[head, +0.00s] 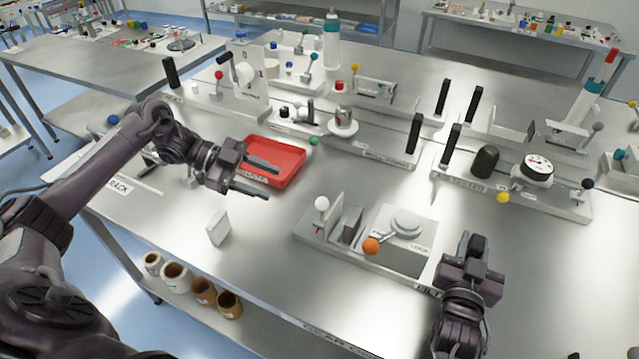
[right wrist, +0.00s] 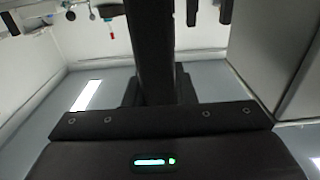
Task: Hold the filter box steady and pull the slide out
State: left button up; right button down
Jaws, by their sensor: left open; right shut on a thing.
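A flat grey unit that looks like the filter box (head: 408,259) sits on the bench at front centre, with a label reading LOCK, a round grey knob (head: 406,224) and an orange ball (head: 370,246). I cannot clearly make out the slide. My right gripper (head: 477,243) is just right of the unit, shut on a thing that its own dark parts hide. In the right wrist view a dark upright column (right wrist: 152,50) fills the middle. My left gripper (head: 271,180) is open and empty, over the red tray's front edge, apart from the unit.
The red tray (head: 287,178) lies left of centre. A small white block (head: 217,228) stands near the front edge. A white-ball lever (head: 321,204) rises at the unit's left. A gauge fixture (head: 537,168) and several black posts stand behind. Bare bench lies between tray and unit.

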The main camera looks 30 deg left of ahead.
jog(key=shift+s+f, duration=0.2)
jog(key=shift+f, duration=0.45)
jog(key=shift+w+r+p, duration=0.1)
jog(key=shift+r+p, duration=0.2)
jog(key=shift+p, duration=0.15)
jog(key=c, duration=1.4)
grip_release()
jog(key=shift+o, duration=1.4)
jog(key=shift+w+r, duration=0.1)
jog(key=shift+r, duration=0.15)
jog(key=s, duration=1.2)
